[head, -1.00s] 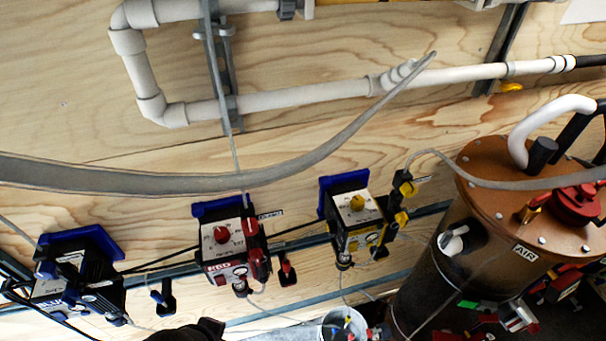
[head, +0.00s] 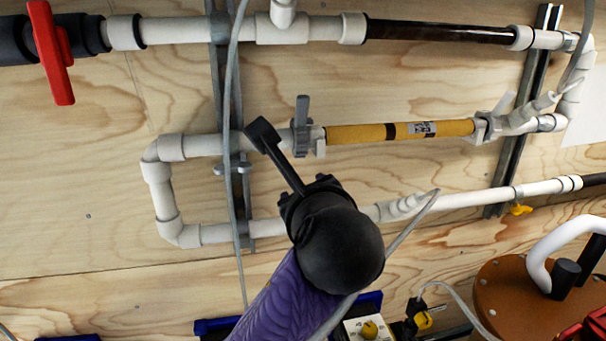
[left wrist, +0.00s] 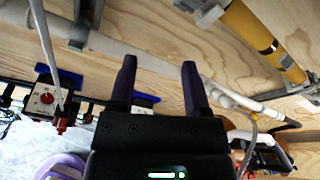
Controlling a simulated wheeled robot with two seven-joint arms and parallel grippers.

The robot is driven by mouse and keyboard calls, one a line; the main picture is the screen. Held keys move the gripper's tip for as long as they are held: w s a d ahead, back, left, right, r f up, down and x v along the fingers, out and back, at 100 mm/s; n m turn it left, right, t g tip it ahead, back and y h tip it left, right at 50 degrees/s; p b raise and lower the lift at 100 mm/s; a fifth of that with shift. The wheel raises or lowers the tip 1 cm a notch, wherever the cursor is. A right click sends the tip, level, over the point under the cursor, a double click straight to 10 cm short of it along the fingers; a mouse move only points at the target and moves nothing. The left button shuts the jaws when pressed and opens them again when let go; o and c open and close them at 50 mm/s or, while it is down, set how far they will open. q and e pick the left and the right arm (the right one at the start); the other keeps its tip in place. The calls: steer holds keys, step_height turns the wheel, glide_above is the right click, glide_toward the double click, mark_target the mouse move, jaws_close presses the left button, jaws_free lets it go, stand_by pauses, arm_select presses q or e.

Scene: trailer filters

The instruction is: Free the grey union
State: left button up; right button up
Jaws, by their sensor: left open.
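The grey union (head: 302,126), with an upright wing, sits at the left end of a yellow filter tube (head: 400,131) on the middle white pipe run. My left gripper (head: 264,134), on a purple arm, reaches up from below, its tip just left of the union in the head view. No contact shows; the depth gap is unclear. In the left wrist view the gripper (left wrist: 158,63) is open, with nothing between its fingers. The yellow tube (left wrist: 250,30) passes at the upper right there, and the union is at most partly visible at the top edge. My right gripper is out of view.
A red valve handle (head: 52,50) is at the upper left on the top pipe. A thin grey hose (head: 232,90) hangs in front of the pipes near my gripper. A brown-topped tank (head: 520,295) stands lower right. Bare plywood (head: 80,220) lies left.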

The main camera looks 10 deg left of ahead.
mark_target(303, 106)
arm_select(q)
step_height(303, 106, up, 10)
steer(key=s+d+m+t+y, duration=0.1)
steer(key=d+m+t+y, duration=0.1)
steer(key=m+t, duration=0.15)
steer(key=shift+m+g, duration=0.35)
steer(key=shift+g, duration=0.1)
steer(key=p+x, duration=0.3)
steer(key=x, duration=0.5)
steer(key=shift+w+a+f+p, duration=0.2)
steer(key=shift+w+a+p, duration=0.1)
steer(key=shift+p, duration=0.1)
steer(key=shift+w+f, duration=0.1)
steer(key=shift+w, duration=0.25)
jaws_close()
